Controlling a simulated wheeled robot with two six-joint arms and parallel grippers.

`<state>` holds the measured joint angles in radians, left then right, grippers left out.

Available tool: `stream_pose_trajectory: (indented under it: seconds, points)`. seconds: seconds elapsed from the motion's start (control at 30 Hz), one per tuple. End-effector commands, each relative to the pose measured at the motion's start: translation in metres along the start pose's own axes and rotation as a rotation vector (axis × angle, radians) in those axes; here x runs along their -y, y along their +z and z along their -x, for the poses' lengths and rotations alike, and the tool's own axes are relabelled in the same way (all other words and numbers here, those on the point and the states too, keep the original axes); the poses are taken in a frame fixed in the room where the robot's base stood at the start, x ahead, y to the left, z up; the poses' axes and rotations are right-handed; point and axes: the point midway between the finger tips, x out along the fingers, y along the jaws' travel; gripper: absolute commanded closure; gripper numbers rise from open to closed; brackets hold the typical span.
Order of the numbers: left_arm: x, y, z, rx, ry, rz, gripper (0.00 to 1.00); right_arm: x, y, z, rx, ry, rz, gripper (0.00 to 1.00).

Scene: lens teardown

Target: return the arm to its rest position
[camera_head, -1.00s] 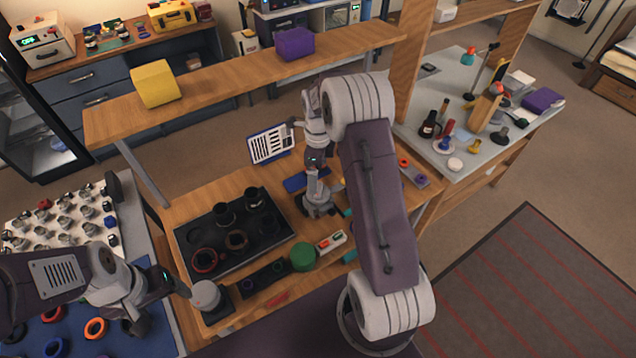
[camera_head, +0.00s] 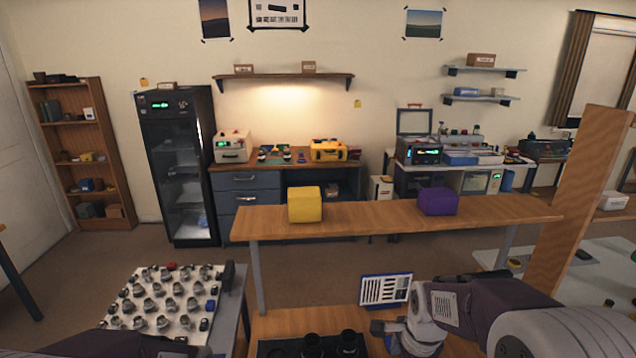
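My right arm (camera_head: 480,303) reaches in from the right edge. Its wrist (camera_head: 428,318) is above the workbench, just right of the white-and-blue card. My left arm (camera_head: 120,345) shows only as a strip along the bottom left, in front of the parts table. Its gripper is also out of the picture.
The bench (camera_head: 285,325) carries a black tray (camera_head: 275,349) with dark rings, cut off below. A wooden shelf (camera_head: 370,217) above it holds a yellow block (camera_head: 305,204) and a purple block (camera_head: 438,201). A white board (camera_head: 135,310) of lens parts stands left; a wooden post (camera_head: 590,200) stands right.

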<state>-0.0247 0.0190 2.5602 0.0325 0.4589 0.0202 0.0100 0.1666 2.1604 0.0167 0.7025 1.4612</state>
Motion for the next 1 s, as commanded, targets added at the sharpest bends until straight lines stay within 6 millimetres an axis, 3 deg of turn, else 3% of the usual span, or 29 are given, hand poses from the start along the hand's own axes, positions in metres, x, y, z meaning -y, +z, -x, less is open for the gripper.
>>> stream_pose_trajectory:
  seconds: [0.1, 0.2, 0.3, 0.4, 0.57, 1.0]
  points:
    - [0.0, 0.001, -0.006, 0.0, 0.0, 0.0, 0.22, -0.049, 0.014, -0.012, 0.008, 0.004, 0.46, 0.05]
    - [0.0, 0.0, -0.005, 0.0, 0.0, 0.0, 0.22, -0.083, 0.017, -0.023, 0.019, 0.02, 0.847, 0.05]
    - [0.0, 0.0, -0.004, -0.001, 0.0, 0.0, 0.22, -0.098, 0.018, -0.032, 0.03, 0.026, 1.156, 0.05]
    - [0.0, 0.0, -0.004, -0.001, 0.0, 0.0, 0.22, -0.092, 0.017, -0.033, 0.015, 0.004, 1.354, 0.05]
    - [0.0, 0.0, -0.004, -0.001, 0.0, 0.0, 0.22, -0.09, 0.017, -0.033, 0.011, 0.0, 1.463, 0.05]
    - [0.0, 0.0, -0.004, 0.0, 0.0, 0.0, 0.22, -0.09, 0.017, -0.033, 0.012, 0.0, 1.46, 0.05]
